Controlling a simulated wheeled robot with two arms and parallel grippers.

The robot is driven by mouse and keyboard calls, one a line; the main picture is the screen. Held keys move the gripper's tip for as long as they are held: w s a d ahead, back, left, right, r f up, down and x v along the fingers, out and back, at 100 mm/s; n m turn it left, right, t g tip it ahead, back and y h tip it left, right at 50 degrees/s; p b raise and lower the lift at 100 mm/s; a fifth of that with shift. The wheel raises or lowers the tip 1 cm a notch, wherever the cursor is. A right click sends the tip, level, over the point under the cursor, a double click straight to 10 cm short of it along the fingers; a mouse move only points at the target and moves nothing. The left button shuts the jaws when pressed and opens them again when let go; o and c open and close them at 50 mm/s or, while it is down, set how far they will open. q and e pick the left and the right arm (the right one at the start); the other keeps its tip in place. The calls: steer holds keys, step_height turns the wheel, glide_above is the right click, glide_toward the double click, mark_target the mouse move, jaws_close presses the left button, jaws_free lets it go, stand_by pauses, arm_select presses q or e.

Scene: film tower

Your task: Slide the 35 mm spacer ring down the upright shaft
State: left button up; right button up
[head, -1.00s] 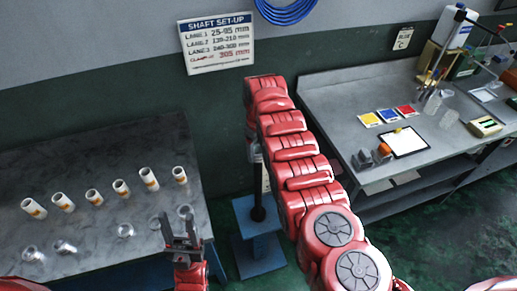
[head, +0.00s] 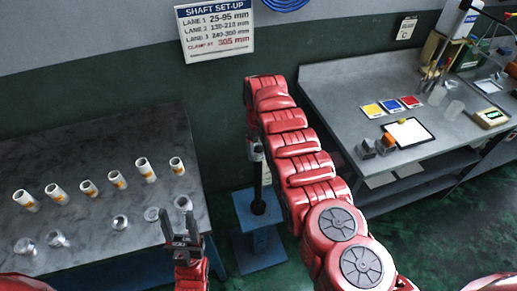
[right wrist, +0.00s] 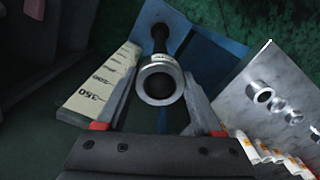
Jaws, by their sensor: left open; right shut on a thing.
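The silver spacer ring (right wrist: 160,83) is between the fingers of my right gripper (right wrist: 160,92) in the right wrist view. The gripper is shut on it. The dark upright shaft (right wrist: 160,40) runs away from the ring toward its blue base. They line up, but I cannot tell how far the shaft passes into the ring. In the head view the shaft (head: 259,190) stands on the blue stand (head: 258,240), and my right arm hides most of my right gripper. My left gripper (head: 181,226) is open and empty near the left table's front right corner.
The grey left table (head: 150,125) carries several white tubes (head: 88,188) and several silver or clear rings (head: 120,222). A numbered scale (right wrist: 98,85) is beside the right gripper. A grey bench (head: 345,95) with cards and a clipboard stands at right.

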steer(key=o, duration=1.5)
steer(key=shift+r, duration=0.45)
step_height(320, 180, up, 17)
steer(key=p, duration=0.1)
steer(key=shift+f, duration=0.2)
steer(key=shift+f, duration=0.1)
